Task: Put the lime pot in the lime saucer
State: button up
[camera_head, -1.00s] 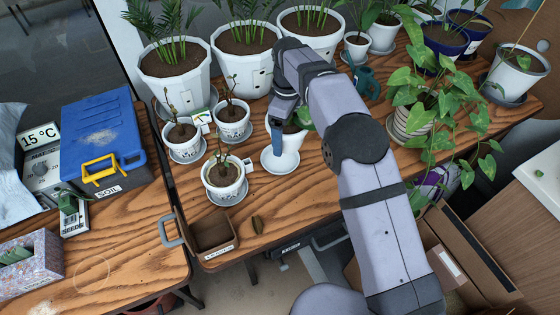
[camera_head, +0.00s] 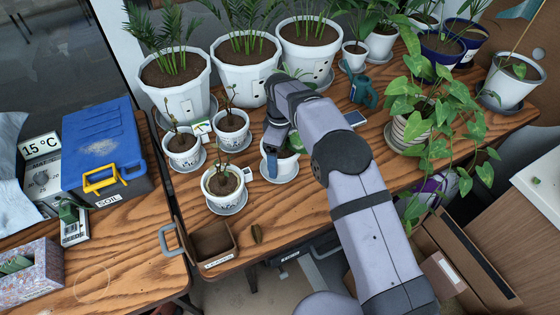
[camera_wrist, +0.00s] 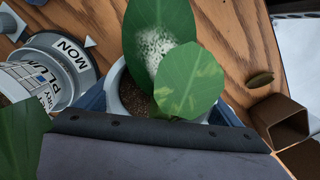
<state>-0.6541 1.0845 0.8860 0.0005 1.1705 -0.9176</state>
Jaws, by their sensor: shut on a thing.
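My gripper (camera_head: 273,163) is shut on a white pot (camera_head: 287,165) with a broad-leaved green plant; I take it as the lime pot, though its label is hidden. In the wrist view the pot's pale rim (camera_wrist: 114,92) and dark soil show between my blue fingers, under two large leaves (camera_wrist: 160,40).
Three small white pots stand in saucers at left; the nearest (camera_head: 223,182) is close by. A brown tray (camera_head: 212,243) lies in front. Large palm pots (camera_head: 245,82) stand behind.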

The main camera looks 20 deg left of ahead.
jog(key=shift+f+p, duration=0.45)
jog(key=shift+f, duration=1.35)
jog(key=o, duration=1)
jog(key=shift+f, duration=0.1)
jog(key=shift+r, duration=0.2)
notch_tip(320, 180, up, 12)
jog(key=shift+f+b, duration=0.1)
jog(key=shift+b, duration=1.05)
